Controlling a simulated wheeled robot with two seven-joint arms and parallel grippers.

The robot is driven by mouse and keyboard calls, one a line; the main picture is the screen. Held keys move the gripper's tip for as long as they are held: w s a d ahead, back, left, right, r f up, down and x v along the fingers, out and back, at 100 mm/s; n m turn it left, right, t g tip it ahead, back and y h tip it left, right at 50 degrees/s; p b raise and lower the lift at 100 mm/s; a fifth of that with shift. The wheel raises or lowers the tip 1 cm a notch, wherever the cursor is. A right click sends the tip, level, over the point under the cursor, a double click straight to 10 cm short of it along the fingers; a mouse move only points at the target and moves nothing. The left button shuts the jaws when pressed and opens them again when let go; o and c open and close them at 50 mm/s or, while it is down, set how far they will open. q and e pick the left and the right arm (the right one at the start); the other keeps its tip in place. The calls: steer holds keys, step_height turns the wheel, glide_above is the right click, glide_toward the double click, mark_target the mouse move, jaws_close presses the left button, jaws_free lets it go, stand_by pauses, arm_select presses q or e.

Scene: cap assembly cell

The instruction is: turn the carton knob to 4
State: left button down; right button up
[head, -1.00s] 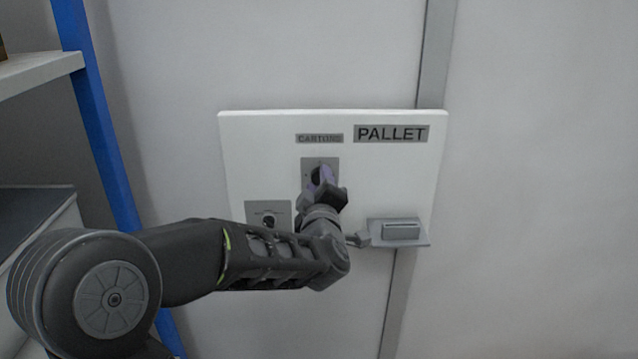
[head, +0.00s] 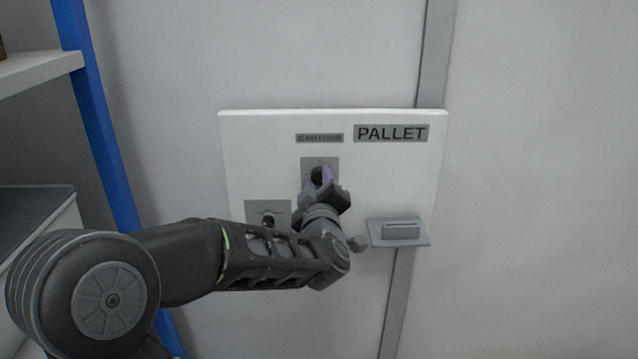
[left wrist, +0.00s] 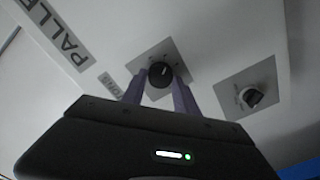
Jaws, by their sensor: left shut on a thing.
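The carton knob (head: 318,176) is a black round knob on a grey plate under the cartons label (head: 319,138), on a white panel. In the left wrist view the knob (left wrist: 160,75) shows a light pointer mark. My left gripper (head: 318,183) comes in from below with its purple fingers on either side of the knob, shut on it. In the left wrist view the fingers (left wrist: 161,88) flank the knob. The numbers around the knob are too small to read. My right gripper is not in view.
A second black knob (head: 268,220) sits on a grey plate at the panel's lower left. A grey bracket (head: 400,231) sticks out at the lower right. The PALLET label (head: 391,133) is at the top right. A blue post (head: 100,130) and shelf (head: 35,72) stand at the left.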

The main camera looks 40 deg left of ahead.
arm_select(q)
steer(key=m, duration=0.3)
steer(key=shift+d, duration=0.1)
steer(key=shift+m+p, duration=0.6)
steer(key=shift+m, duration=1.3)
steer(key=c, duration=0.9)
jaws_free()
steer(key=shift+c, duration=0.2)
steer(key=b+v, duration=0.1)
steer(key=v, duration=0.6)
steer(key=shift+s+d, duration=0.25)
